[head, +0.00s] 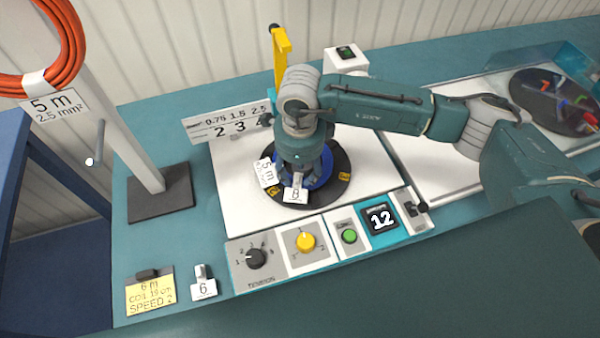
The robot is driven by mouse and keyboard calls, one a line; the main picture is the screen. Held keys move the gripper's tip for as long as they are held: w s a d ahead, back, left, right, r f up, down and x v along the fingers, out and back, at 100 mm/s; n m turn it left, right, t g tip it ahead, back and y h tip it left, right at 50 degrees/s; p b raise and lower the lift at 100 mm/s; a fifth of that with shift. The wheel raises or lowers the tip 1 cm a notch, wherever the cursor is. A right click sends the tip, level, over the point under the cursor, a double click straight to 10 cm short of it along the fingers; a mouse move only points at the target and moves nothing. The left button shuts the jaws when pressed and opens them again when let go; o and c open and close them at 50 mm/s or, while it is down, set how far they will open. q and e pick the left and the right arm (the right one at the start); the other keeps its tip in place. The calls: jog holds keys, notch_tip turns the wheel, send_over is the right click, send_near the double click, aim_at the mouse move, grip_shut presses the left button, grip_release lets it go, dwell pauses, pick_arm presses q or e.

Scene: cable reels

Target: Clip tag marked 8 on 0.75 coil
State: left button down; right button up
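The white tag marked 8 (295,195), with a grey clip at its top, is at the front of a blue coil (322,178) on a dark round turntable (340,190). My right gripper (297,176) points down over the coil, right at the tag's clip. Its fingertips are mostly hidden, so I cannot tell whether they grip the clip or whether the clip is on the coil. A white label reading 5 m (266,172) is at the coil's left side. My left gripper is not in view.
A tag marked 6 (203,289) and a yellow note (150,293) lie at front left. An orange coil (68,50) hangs at left from a post (120,120). A number board (228,122) stands behind.

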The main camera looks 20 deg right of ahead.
jog(key=shift+s+d+f, duration=0.1)
jog(key=shift+d+f, duration=0.15)
jog(key=shift+f, duration=0.3)
jog(key=shift+s+d+f, duration=0.1)
jog(key=shift+d+f, duration=0.1)
jog(key=shift+f, duration=0.35)
jog(key=shift+s, duration=0.1)
jog(key=o, duration=0.8)
jog(key=shift+g, duration=0.3)
jog(key=shift+c, duration=0.2)
jog(key=shift+d, duration=0.1)
jog(key=shift+w+r, duration=0.25)
jog(key=shift+r, duration=0.05)
